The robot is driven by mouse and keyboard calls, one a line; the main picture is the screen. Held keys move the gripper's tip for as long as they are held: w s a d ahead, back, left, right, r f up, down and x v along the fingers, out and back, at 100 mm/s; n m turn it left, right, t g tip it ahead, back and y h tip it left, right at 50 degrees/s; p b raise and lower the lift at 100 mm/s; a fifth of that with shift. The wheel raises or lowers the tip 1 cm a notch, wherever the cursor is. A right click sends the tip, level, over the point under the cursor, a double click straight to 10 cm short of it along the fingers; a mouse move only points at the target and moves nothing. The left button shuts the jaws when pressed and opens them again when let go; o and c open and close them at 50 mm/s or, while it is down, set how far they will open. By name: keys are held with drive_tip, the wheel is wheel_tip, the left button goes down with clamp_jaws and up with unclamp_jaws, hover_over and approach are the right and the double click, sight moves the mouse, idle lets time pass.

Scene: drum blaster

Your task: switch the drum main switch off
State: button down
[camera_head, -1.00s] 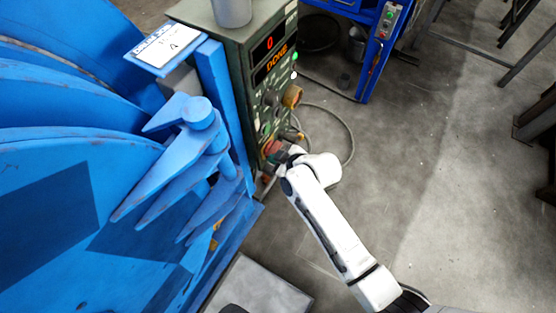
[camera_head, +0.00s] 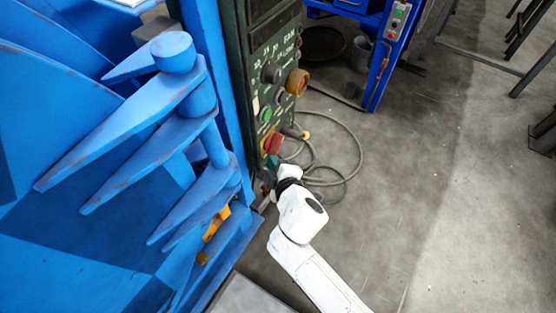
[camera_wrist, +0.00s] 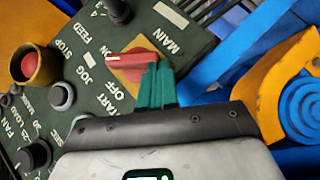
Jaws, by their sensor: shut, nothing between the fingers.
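The main switch is a red handle (camera_wrist: 132,62) on a yellow-orange plate (camera_wrist: 133,74), with MAIN and OFF lettering beside it in the wrist view. The handle lies roughly level in that view, with a pale mark at its left end. My gripper (camera_wrist: 156,66) has its green fingers together, with the tips at the handle's right part; I cannot tell whether they touch it. In the head view the red switch (camera_head: 274,143) is low on the control panel (camera_head: 262,75), and my gripper (camera_head: 272,162) is just below it, partly hidden by my wrist.
A red button in a yellow collar (camera_wrist: 36,66) and a black knob (camera_wrist: 33,156) are on the same panel. The blue drum machine (camera_head: 110,200) with pointed arms stands left of the panel. A cable (camera_head: 340,150) lies on the floor, which is open to the right.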

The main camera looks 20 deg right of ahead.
drive_tip(key=f+n+t+b, duration=0.1)
drive_tip(key=b, duration=0.4)
drive_tip(key=f+n+t+h+b, duration=0.1)
drive_tip(key=b, duration=0.4)
drive_tip(key=d+f+n+t+h+b, duration=0.1)
drive_tip(key=b, duration=0.4)
drive_tip(key=shift+w+t, duration=0.35)
drive_tip(key=shift+t, duration=0.05)
drive_tip(key=shift+w+d+b, duration=0.1)
drive_tip(key=shift+d+b, duration=0.05)
drive_tip(key=shift+b, duration=0.25)
